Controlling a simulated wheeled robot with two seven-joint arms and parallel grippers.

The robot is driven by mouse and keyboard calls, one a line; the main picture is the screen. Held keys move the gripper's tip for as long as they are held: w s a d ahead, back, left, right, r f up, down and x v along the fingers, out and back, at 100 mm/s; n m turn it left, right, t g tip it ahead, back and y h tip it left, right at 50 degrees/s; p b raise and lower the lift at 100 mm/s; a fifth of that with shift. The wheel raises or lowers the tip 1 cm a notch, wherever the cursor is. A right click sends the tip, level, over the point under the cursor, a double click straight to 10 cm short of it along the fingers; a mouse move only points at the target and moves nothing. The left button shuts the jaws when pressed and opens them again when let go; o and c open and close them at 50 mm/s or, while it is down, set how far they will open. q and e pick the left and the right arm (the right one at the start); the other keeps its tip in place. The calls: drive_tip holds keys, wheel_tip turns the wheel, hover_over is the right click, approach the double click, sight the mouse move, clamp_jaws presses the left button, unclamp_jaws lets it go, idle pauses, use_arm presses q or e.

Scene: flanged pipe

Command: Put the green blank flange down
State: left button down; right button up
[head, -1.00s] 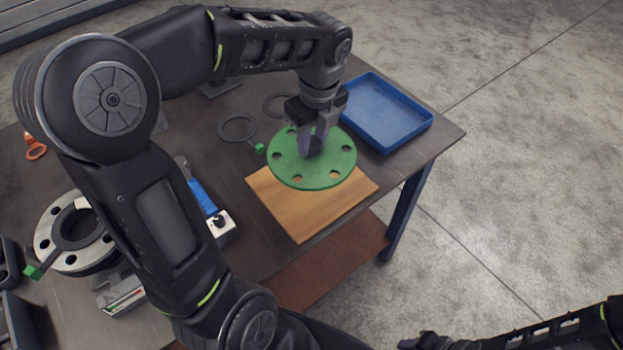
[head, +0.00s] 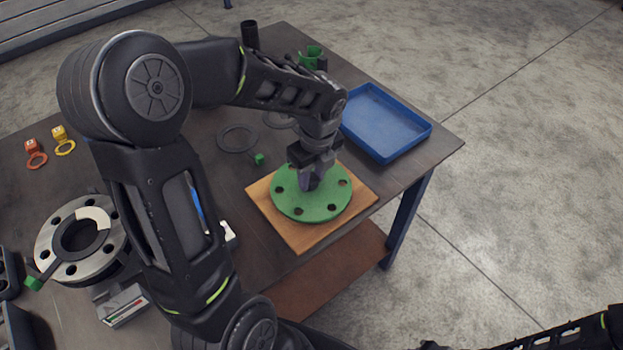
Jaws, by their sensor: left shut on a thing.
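The green blank flange (head: 311,207) is a round disc with several bolt holes around its edge. It lies over the wooden board (head: 302,240) near the table's front edge, and appears to rest flat on it. My left gripper (head: 310,183) comes down from above and is shut on the flange's middle; the exact grip is partly hidden by the fingers. My right arm shows at the lower right corner, but its gripper is mostly cut off at the bottom edge.
A blue tray (head: 386,124) stands right of the board. Dark ring gaskets (head: 237,138) lie behind it, with a small green block (head: 259,159). A grey pipe flange (head: 80,238) stands at the left. Red (head: 35,153) and yellow (head: 63,140) tags lie at the far left.

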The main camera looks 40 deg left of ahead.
sight(315, 183)
use_arm(q)
drive_tip(key=shift+f, duration=0.7)
drive_tip(key=shift+f, duration=0.15)
drive_tip(key=c, duration=1.1)
unclamp_jaws()
drive_tip(key=r, duration=0.4)
drive_tip(key=d+r, duration=0.1)
drive_tip(key=r, duration=0.7)
drive_tip(key=shift+s+d+r, duration=0.1)
drive_tip(key=shift+s+d, duration=0.1)
drive_tip(key=shift+s, duration=0.05)
